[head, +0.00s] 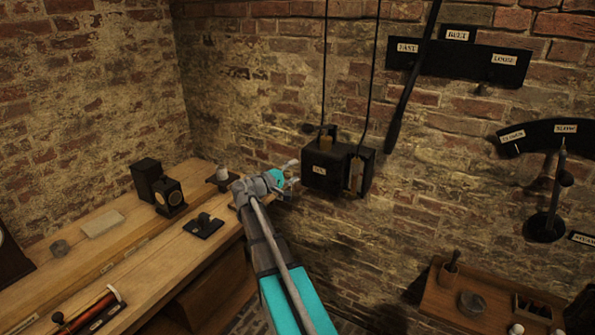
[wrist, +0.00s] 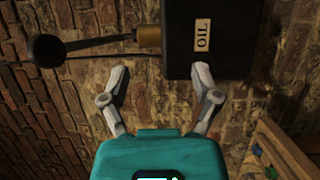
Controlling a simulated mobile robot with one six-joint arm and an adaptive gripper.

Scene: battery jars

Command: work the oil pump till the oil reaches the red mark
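The oil pump is a black box (head: 322,172) labelled OIL on the brick wall; it also shows in the wrist view (wrist: 235,45). A brass collar (wrist: 149,37) sits on its top with a thin rod and a round black knob (wrist: 46,51). A pale amber upright part (head: 356,174), perhaps the sight glass, is on its right side. I cannot make out a red mark or the oil level. My gripper (head: 293,172) is open and empty just left of the box. In the wrist view its fingers (wrist: 160,78) are apart, below the collar and box in the picture.
A long wooden bench (head: 130,235) with small black devices runs along the left. Dark cables and a slanting black lever (head: 412,75) are above and right of the pump. A wall dial (head: 545,225) and a small shelf (head: 440,300) are at the right.

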